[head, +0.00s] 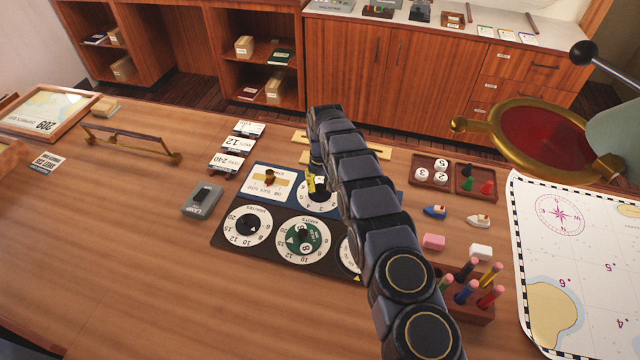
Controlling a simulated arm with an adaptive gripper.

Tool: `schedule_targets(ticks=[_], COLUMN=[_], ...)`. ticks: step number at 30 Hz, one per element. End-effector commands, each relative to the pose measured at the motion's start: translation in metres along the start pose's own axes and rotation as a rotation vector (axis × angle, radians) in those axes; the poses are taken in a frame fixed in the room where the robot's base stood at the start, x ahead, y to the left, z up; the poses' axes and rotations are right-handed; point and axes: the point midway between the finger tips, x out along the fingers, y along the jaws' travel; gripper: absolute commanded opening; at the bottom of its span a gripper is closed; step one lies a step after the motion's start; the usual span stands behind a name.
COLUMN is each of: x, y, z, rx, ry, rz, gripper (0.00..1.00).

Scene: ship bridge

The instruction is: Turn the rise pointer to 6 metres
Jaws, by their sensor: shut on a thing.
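A black panel just in front has a minutes dial (246,227), a green-centred dial (303,240) and a third dial (348,256) partly behind my arm. A grey lamp box (203,200) stands left. A pen holder (470,306) stands close right of my arm.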

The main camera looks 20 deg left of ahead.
Motion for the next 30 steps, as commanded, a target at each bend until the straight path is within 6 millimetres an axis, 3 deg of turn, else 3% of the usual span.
schedule_targets(ticks=[15,30], x=[0.0033,0.0036], y=[-0.0001,-0.0004], z=[0.0022,0.0027], rx=[0.383,0.481], ry=[-0.008,-0.010], rz=[0.002,0.002], gripper=[0.00,0.00])
